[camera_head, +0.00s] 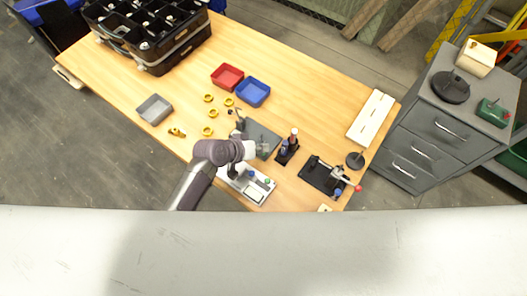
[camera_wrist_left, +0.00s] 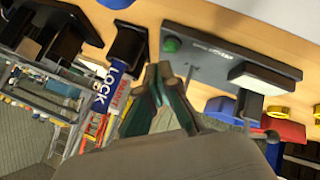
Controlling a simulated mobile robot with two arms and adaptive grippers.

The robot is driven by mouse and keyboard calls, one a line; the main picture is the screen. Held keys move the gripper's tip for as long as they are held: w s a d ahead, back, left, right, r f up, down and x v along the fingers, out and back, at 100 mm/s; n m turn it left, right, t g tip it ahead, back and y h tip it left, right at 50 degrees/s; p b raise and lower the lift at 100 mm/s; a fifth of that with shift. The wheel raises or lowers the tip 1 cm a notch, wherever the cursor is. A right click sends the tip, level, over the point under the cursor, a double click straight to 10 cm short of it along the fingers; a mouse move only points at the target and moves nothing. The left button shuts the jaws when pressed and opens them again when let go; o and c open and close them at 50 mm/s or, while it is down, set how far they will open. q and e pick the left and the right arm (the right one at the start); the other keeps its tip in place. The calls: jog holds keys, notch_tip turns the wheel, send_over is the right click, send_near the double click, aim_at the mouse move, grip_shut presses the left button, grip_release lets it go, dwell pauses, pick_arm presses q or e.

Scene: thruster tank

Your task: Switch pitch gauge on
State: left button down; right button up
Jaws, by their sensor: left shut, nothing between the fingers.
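A grey plate (camera_wrist_left: 205,50) with a round green knob (camera_wrist_left: 171,45), a white block (camera_wrist_left: 265,77) and small lettering shows in the left wrist view. It appears to be the dark plate (camera_head: 270,134) in the head view, partly hidden by my arm. I cannot tell surely whether this is the pitch gauge. My left gripper (camera_wrist_left: 160,72) is shut and empty, with its tips close to the plate's green-knob end; contact cannot be told. In the head view the left gripper (camera_head: 263,146) is over that plate. My right gripper is not in view.
A bottle lettered "LOCK" (camera_wrist_left: 103,92) stands in a black holder beside the plate. The bottles (camera_head: 288,147) also show in the head view. A white-based device (camera_head: 247,188), yellow rings (camera_head: 208,131), a red tray (camera_head: 227,76) and a blue tray (camera_head: 253,91) are around.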

aim_at(262, 154)
pick_arm(q)
jog(key=shift+f, duration=0.15)
jog(key=shift+f+b, duration=0.3)
jog(key=shift+f, duration=0.25)
dwell(0.7)
jog(key=shift+r, duration=0.1)
jog(key=shift+r+p, duration=0.6)
notch_tip(262, 154, up, 6)
jog(key=p, duration=0.6)
dwell(0.3)
